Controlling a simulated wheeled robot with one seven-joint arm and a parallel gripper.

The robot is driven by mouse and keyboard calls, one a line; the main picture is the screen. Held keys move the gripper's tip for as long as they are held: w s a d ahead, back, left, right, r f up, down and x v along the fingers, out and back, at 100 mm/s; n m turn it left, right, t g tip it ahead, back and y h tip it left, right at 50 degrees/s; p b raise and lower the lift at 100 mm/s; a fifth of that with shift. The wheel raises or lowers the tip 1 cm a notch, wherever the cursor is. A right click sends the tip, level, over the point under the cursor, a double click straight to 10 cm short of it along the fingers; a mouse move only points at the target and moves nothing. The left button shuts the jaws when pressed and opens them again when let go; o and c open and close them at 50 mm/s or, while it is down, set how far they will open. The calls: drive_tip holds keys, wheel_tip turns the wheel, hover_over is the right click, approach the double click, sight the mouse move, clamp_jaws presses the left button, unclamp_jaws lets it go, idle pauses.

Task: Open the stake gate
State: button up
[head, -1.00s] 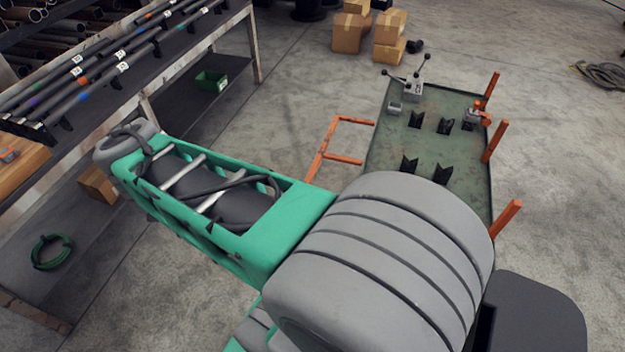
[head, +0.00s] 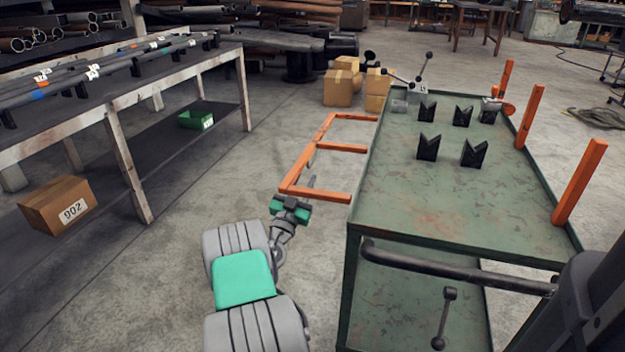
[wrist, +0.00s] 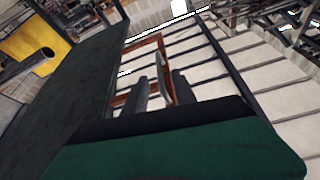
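The stake gate (head: 326,146) is an orange frame along the left side of the green cart (head: 405,205). Its bars extend outward from the cart's edge to a long outer rail, and it looks folded out, close to level. My gripper (head: 311,182) is by the gate's near corner, its fingers overlapping the near bar in the head view; contact cannot be told. In the wrist view my gripper's fingers (wrist: 160,90) appear apart, with part of the orange gate (wrist: 148,50) behind them. Any latch on the gate is not distinguishable.
Black V-blocks (head: 428,148) stand on the cart, and orange stakes (head: 529,116) rise along its right side. A pipe rack (head: 125,95) is on the left, with a box (head: 58,205) on its lower shelf. Cartons (head: 342,88) stand beyond. Floor is clear between rack and gate.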

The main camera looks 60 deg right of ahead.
sight(313, 158)
drive_tip(key=p+x, duration=0.1)
drive_tip(key=x, duration=0.7)
drive_tip(key=shift+s+r, duration=0.15)
drive_tip(key=shift+c, duration=0.5)
drive_tip(key=shift+a, duration=0.1)
clamp_jaws()
idle(0.5)
